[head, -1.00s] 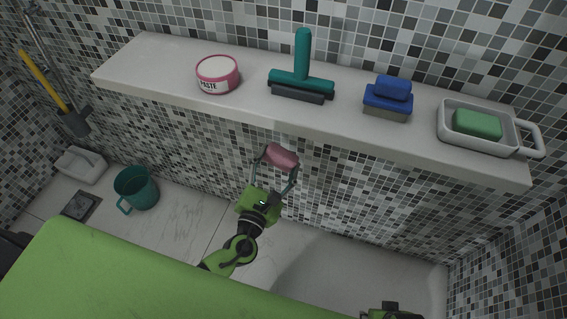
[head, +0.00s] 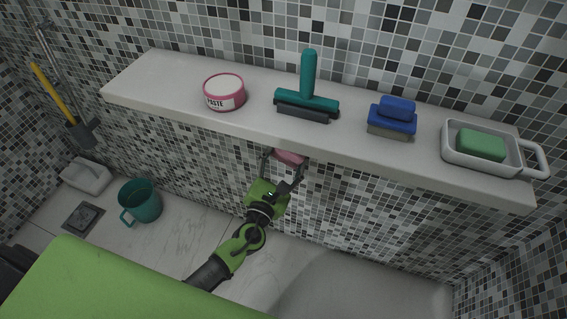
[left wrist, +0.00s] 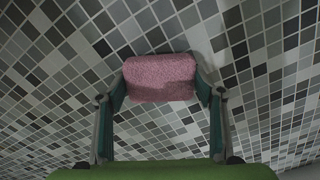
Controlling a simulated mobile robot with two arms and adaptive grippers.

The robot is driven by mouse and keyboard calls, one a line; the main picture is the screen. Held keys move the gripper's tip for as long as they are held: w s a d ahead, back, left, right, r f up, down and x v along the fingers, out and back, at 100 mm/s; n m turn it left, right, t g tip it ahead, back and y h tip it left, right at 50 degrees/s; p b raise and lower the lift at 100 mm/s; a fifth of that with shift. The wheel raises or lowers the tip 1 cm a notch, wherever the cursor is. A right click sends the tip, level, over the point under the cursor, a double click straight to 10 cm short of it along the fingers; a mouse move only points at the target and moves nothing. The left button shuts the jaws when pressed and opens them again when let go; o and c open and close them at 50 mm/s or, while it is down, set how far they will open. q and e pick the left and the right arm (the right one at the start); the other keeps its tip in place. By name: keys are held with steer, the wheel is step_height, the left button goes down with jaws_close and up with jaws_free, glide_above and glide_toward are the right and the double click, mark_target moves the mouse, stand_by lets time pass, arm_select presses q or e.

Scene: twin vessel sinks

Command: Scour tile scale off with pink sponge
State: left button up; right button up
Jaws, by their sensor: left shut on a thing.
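The pink sponge (head: 289,157) is held between the fingers of my left gripper (head: 284,167), in front of the mosaic wall below the shelf. In the left wrist view the sponge (left wrist: 160,78) sits across between the two fingertips of the gripper (left wrist: 162,90). The small grey and white tiles (left wrist: 150,130) are behind it. I cannot tell whether the sponge touches the tiles. No clear scale patch can be made out on them. In the head view the shelf edge hides part of the sponge. My right gripper does not show.
The white shelf (head: 150,85) carries a paste tub (head: 224,92), a teal squeegee (head: 308,95), a blue-handled brush (head: 392,116) and a white dish (head: 452,157) with a green block (head: 481,145). A teal bucket (head: 140,202) and a floor drain (head: 83,218) are at lower left.

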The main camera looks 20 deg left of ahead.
arm_select(q)
steer(key=shift+w, duration=0.3)
stand_by(0.5)
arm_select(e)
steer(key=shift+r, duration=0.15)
arm_select(q)
steer(key=shift+w, duration=0.25)
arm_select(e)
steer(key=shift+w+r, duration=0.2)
arm_select(q)
steer(key=shift+w, duration=0.3)
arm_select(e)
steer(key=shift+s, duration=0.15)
arm_select(q)
steer(key=shift+w, duration=0.3)
